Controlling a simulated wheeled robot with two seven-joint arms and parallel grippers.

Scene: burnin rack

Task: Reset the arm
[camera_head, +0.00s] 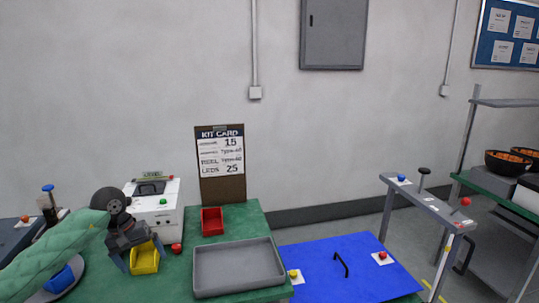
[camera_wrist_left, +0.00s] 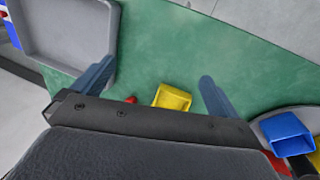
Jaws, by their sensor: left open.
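My left gripper (camera_head: 137,262) comes in from the left in the head view, above the green table, with its fingers apart and nothing between them. In the left wrist view my left gripper (camera_wrist_left: 152,92) shows two blue-grey fingers spread wide over the green surface. A yellow bin (camera_head: 146,258) is behind and beside the fingers; it also shows between them in the wrist view (camera_wrist_left: 173,97), apparently apart from them. My right gripper is in neither view.
A grey tray (camera_head: 238,268), a red bin (camera_head: 212,221), a white machine (camera_head: 157,211) and a kit card board (camera_head: 221,165) stand on the green table. A blue bin (camera_wrist_left: 287,133) is near the left arm. A blue panel (camera_head: 345,268) and a grey stand (camera_head: 428,204) are at right.

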